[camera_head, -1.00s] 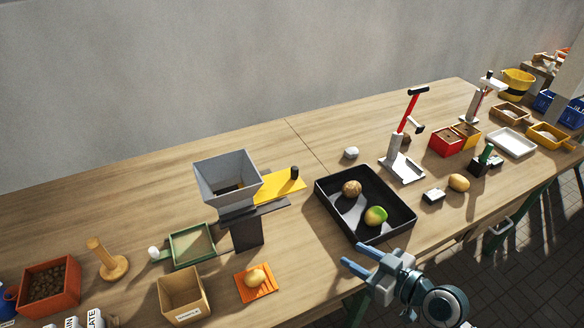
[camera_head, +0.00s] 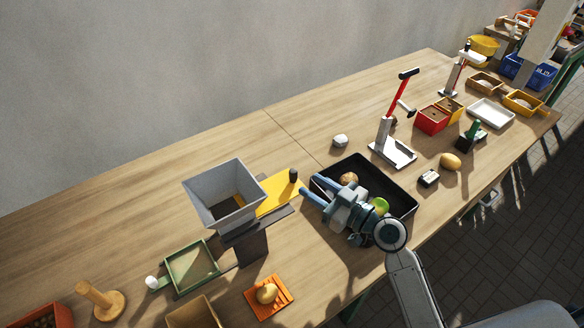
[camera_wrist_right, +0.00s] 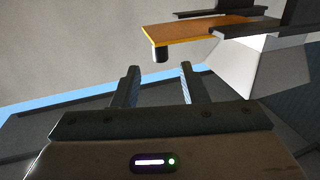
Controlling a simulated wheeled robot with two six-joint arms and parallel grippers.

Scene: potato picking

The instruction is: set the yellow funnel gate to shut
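The grey funnel (camera_head: 222,195) stands on a dark stand left of the middle of the head view. Its yellow gate plate (camera_head: 274,192) sticks out to the right, with a black upright knob (camera_head: 293,175) near its outer end. In the right wrist view the plate (camera_wrist_right: 190,33) shows beside the pale funnel (camera_wrist_right: 262,70), and the knob (camera_wrist_right: 160,54) hangs in the picture just beyond the fingers. My right gripper (camera_head: 308,186) is open and empty, close to the right of the knob. In the wrist view its fingertips (camera_wrist_right: 159,72) are apart, with no contact visible. My left gripper is out of view.
The black tray (camera_head: 399,202) with potatoes lies partly under my right gripper. A green tray (camera_head: 191,266), an orange mat (camera_head: 286,303) with a potato, and a wooden peg stand (camera_head: 103,301) are at the front left. The table behind the funnel is clear.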

